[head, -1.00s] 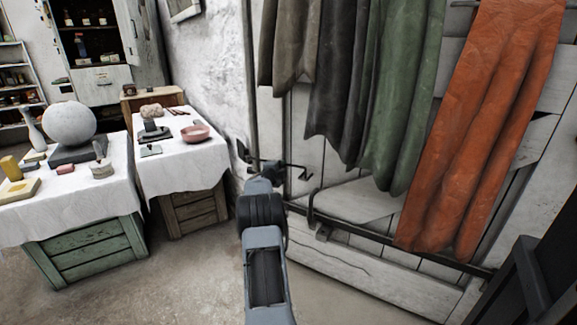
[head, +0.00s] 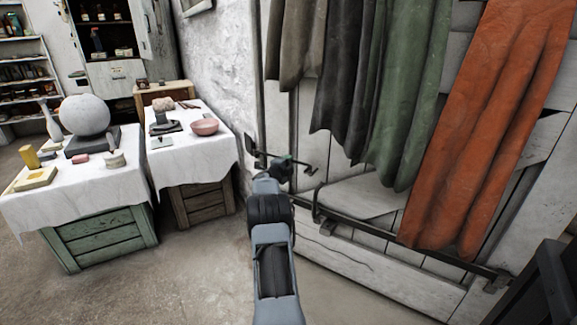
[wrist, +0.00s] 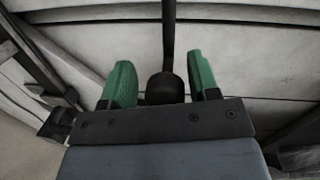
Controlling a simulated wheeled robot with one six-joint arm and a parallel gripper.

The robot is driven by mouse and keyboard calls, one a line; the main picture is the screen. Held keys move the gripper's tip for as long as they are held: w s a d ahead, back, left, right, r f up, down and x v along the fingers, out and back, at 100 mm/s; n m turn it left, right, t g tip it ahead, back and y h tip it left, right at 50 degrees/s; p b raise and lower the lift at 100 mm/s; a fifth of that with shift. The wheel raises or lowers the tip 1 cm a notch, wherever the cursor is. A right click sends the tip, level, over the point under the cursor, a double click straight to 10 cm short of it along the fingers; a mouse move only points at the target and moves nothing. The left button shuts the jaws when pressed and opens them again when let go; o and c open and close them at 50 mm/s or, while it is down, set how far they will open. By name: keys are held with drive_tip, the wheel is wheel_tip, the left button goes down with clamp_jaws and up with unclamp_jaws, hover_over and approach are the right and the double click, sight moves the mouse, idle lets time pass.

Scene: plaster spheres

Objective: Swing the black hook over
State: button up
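The black hook (head: 308,168) is a thin dark bar on the pale plank wall in the head view. It runs sideways behind my gripper and ends in a small bent tip at the right. My gripper (head: 287,160) is at the bar in the head view. In the wrist view, a black rod and rounded knob of the hook (wrist: 166,88) lie between the green fingers of my gripper (wrist: 160,85). The fingers are apart. Contact cannot be told.
Grey, green and orange cloths (head: 480,130) hang at the right. A dark rail (head: 400,240) runs low along the planks. At the left, two cloth-covered crates (head: 85,195) carry a plaster sphere (head: 85,116), a pink bowl (head: 204,127) and small items. Floor is clear between crates and wall.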

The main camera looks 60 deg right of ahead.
drive_tip(key=shift+w+a+r, duration=0.1)
drive_tip(key=shift+a, duration=0.1)
drive_tip(key=shift+a, duration=0.25)
drive_tip(key=a+p, duration=0.1)
drive_tip(key=a, duration=0.3)
drive_tip(key=s+a+r+p, duration=0.1)
drive_tip(key=a, duration=0.3)
drive_tip(key=a+p, duration=0.1)
drive_tip(key=a, duration=0.4)
drive_tip(key=shift+s+r, duration=0.15)
drive_tip(key=shift+s, duration=0.15)
